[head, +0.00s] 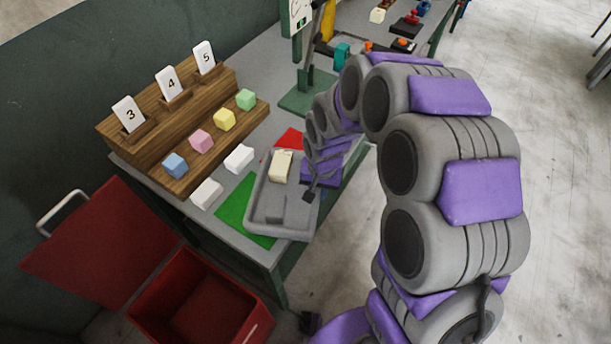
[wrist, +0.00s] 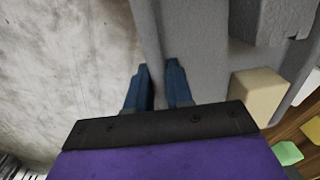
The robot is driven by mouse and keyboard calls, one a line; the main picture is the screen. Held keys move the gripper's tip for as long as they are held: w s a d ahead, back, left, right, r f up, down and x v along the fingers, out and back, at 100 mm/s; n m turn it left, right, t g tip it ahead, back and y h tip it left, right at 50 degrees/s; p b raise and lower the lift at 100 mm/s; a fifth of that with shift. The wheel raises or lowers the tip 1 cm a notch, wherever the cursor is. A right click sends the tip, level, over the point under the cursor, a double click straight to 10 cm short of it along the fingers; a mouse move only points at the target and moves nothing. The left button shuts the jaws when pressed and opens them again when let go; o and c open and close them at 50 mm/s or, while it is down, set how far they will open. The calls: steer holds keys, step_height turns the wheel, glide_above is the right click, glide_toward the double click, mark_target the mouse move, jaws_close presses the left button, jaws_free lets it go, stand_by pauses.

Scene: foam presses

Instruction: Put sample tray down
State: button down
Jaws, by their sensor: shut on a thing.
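The grey sample tray (head: 264,212) is over the near end of the workbench, partly covering a green mat (head: 238,216) and a red mat (head: 289,138). A cream foam block (head: 282,167) lies in the tray's far part. It also shows in the wrist view (wrist: 260,96). My gripper (head: 311,192) is at the tray's right edge. In the wrist view my gripper (wrist: 162,78) has its two blue fingers shut on the tray's wall (wrist: 190,50). I cannot tell whether the tray touches the bench top.
A wooden rack (head: 180,98) with numbered cards and coloured foam cubes stands left of the tray. White blocks (head: 239,158) lie between them. A press (head: 306,95) stands behind. A red bin (head: 205,300) is on the floor, below the bench's near edge.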

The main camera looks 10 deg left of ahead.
steer(key=w+a, duration=0.1)
steer(key=w, duration=0.1)
steer(key=w+a+b, duration=0.1)
steer(key=w, duration=0.1)
steer(key=w+a, duration=0.1)
steer(key=w, duration=0.2)
steer(key=shift+a+f, duration=0.4)
steer(key=shift+w+f+b, duration=0.1)
steer(key=shift+f+b, duration=0.15)
steer(key=shift+b, duration=0.05)
steer(key=shift+f+b, duration=0.45)
steer(key=shift+f, duration=1.15)
steer(key=c, duration=1)
jaws_free()
steer(key=r, duration=0.4)
steer(key=r+p, duration=0.1)
steer(key=r, duration=0.3)
steer(key=r+p, duration=0.1)
steer(key=r, duration=0.3)
steer(key=shift+d+r, duration=0.1)
steer(key=shift+d, duration=0.15)
steer(key=shift+r, duration=0.1)
